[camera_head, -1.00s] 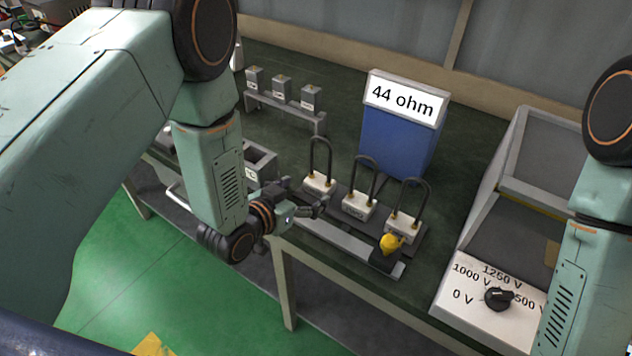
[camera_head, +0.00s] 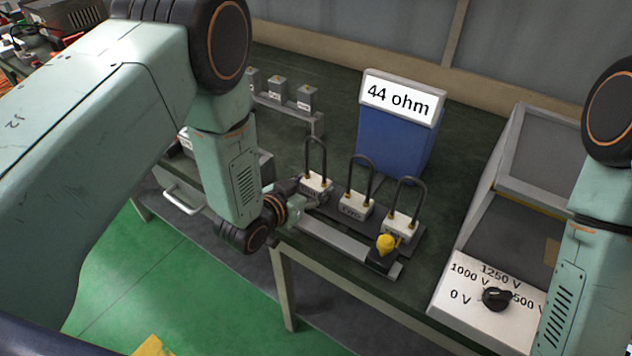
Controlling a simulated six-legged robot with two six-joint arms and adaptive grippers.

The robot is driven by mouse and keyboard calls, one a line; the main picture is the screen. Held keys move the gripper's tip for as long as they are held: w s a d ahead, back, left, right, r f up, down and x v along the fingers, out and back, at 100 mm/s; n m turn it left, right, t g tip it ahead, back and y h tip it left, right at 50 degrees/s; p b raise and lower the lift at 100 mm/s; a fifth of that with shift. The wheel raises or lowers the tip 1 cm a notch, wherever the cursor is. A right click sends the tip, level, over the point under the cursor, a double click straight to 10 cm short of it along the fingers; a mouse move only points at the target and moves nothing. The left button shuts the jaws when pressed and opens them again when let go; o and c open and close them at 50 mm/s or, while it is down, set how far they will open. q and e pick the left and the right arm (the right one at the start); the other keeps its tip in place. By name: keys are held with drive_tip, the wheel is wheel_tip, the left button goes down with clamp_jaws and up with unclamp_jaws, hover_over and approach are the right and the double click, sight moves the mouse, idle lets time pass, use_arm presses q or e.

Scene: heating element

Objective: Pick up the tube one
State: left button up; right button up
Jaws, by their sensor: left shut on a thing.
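Three heating tubes, each a dark U-shaped loop on a white block, stand in a row on a dark stand on the table. The leftmost, taken as tube one (camera_head: 316,181), is upright, and its label is too small to read surely. The middle tube (camera_head: 355,206) and the right tube (camera_head: 401,226) stand beside it. My left gripper (camera_head: 314,198) reaches in from the left and is shut on the white block of tube one. Its fingertips are small and partly hidden by the wrist. My right gripper is out of view; only my right arm shows at the right edge.
A yellow knob (camera_head: 386,243) sits at the stand's near right end. A blue box with a "44 ohm" display (camera_head: 397,136) stands behind the tubes. A voltage panel with a black dial (camera_head: 496,298) is at the right. Small grey blocks sit on a rack (camera_head: 290,111) at the back left.

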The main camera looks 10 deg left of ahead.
use_arm(q)
drive_tip(key=shift+s+a, duration=0.15)
drive_tip(key=shift+s, duration=0.05)
drive_tip(key=shift+c, duration=1.4)
drive_tip(key=shift+w+d, duration=0.15)
drive_tip(key=shift+d, duration=0.1)
drive_tip(key=shift+c, duration=1.2)
